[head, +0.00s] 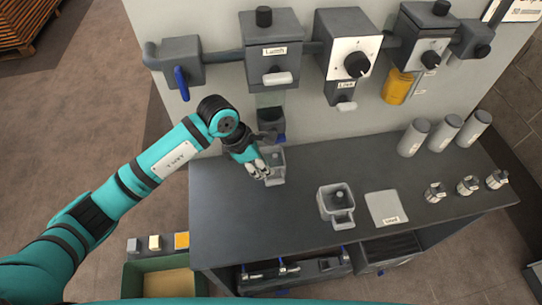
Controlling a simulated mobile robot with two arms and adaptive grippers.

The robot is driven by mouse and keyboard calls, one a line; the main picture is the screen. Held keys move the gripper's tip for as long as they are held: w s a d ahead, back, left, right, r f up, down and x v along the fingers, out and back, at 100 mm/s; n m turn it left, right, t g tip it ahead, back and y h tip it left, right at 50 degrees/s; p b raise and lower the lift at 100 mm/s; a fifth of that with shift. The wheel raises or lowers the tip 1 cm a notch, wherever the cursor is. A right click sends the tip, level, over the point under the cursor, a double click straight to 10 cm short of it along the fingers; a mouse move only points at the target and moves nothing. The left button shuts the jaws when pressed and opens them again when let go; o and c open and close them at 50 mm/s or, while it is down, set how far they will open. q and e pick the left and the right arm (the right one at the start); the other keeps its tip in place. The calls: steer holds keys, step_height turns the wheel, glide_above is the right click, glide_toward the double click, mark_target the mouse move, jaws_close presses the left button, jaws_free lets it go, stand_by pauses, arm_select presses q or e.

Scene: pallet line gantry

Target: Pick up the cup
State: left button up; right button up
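A square grey cup-like container (277,158) stands at the back left of the dark worktop, below a wall dispenser. My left gripper (263,172) is at its left side, with the fingers overlapping its near left edge. Whether the fingers grip its wall or only lie beside it cannot be told. A second square grey container (324,203) with a round piece inside stands upright near the middle of the worktop, apart from my gripper. My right gripper is out of view.
The dark worktop (230,235) is bare at front left. A pale labelled plate (387,208), several small metal pots (467,186) and grey cylinders (444,133) occupy the right. Dispensers (273,50) overhang the back. A green bin (135,280) stands below left.

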mark_target(274, 180)
arm_select(q)
steer(key=shift+s+d+f+p, duration=0.15)
steer(key=shift+d+f+p, duration=0.25)
steer(key=shift+f, duration=0.3)
steer(key=shift+s+d+f+p, duration=0.45)
steer(key=shift+s+f+p, duration=0.05)
steer(key=shift+f+p, duration=0.2)
steer(key=x, duration=0.2)
steer(key=shift+w+d+f+p, duration=0.1)
steer(key=shift+w+f+p, duration=0.2)
steer(key=shift+f, duration=0.1)
steer(key=shift+d+f, duration=0.1)
steer(key=shift+f, duration=0.25)
steer(key=shift+w+f, duration=0.1)
steer(key=shift+f, duration=0.05)
jaws_close()
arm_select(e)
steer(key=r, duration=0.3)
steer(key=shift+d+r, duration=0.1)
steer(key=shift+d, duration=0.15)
